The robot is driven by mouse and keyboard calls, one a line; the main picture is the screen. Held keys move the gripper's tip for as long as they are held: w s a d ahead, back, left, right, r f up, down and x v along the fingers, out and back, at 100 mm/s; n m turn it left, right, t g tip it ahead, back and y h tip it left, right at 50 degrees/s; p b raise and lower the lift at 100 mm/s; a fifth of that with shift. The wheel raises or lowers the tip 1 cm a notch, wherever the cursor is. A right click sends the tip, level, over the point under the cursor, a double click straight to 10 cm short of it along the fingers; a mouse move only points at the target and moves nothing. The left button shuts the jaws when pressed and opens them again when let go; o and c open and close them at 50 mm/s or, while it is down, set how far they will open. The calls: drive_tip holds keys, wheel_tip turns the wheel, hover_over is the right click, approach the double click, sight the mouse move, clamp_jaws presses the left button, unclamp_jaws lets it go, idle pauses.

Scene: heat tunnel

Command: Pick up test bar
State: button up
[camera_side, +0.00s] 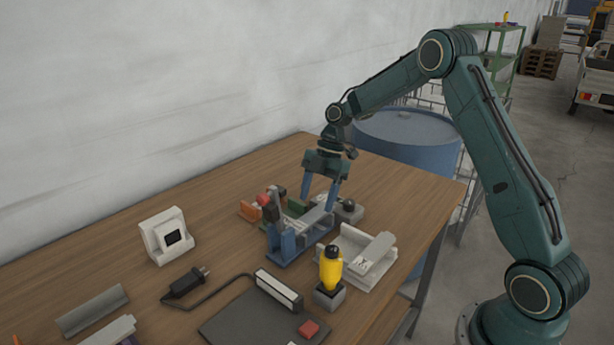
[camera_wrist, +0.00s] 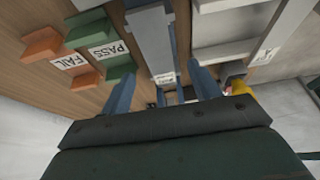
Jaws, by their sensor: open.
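A pale grey bar (camera_side: 313,217) with a small label lies in a blue fixture (camera_side: 291,248) near the middle of the table. It also shows in the wrist view (camera_wrist: 150,38). My gripper (camera_side: 318,202) points down over this bar, with its blue fingers apart on either side of it. In the wrist view my gripper (camera_wrist: 165,82) is open, with the bar between its fingers. I cannot tell whether the fingers touch the bar. A second labelled pale bar (camera_side: 378,248) rests on a white cradle to the right. Which one is the test bar is not readable.
A yellow bottle-like tool (camera_side: 330,265) stands in front of the white cradle (camera_side: 352,262). Green PASS (camera_wrist: 115,70) and orange FAIL (camera_wrist: 42,43) holders lie beside the fixture. The table's far end is clear.

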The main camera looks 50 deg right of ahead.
sight(310, 217)
drive_tip(key=shift+x, duration=1.75)
drive_tip(key=shift+a, duration=0.1)
drive_tip(key=c, duration=1.2)
drive_tip(key=shift+c, duration=0.2)
drive_tip(key=shift+r, duration=0.2)
drive_tip(key=shift+c, duration=0.2)
wheel_tip(310, 217, up, 20)
drive_tip(key=shift+f, duration=0.25)
